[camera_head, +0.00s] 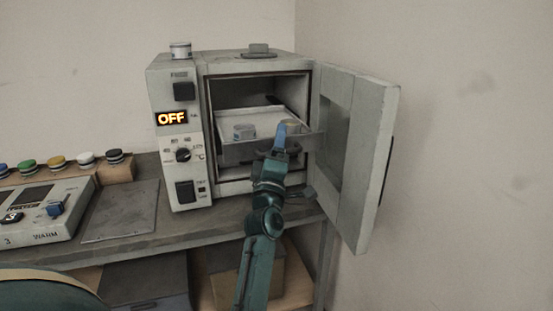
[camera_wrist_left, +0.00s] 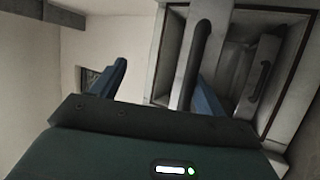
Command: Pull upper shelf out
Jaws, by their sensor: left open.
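The upper shelf (camera_head: 238,153) is a grey tray in the open oven, and its front seems to stand a little out of the opening. A dark handle (camera_head: 262,153) is on its front, partly hidden by my arm. My left gripper (camera_head: 285,137) is at this handle, with its blue fingers open. In the left wrist view, the dark handle bar (camera_wrist_left: 193,62) shows between the spread fingers of my left gripper (camera_wrist_left: 163,82), closer to the right finger. Contact cannot be told. A second handle (camera_wrist_left: 258,88) shows farther right. My right gripper is not in view.
The oven door (camera_head: 366,160) stands open to the right of my arm. The oven's display (camera_head: 171,118) reads OFF. A control box (camera_head: 40,215) and a flat grey plate (camera_head: 120,212) lie on the bench to the left.

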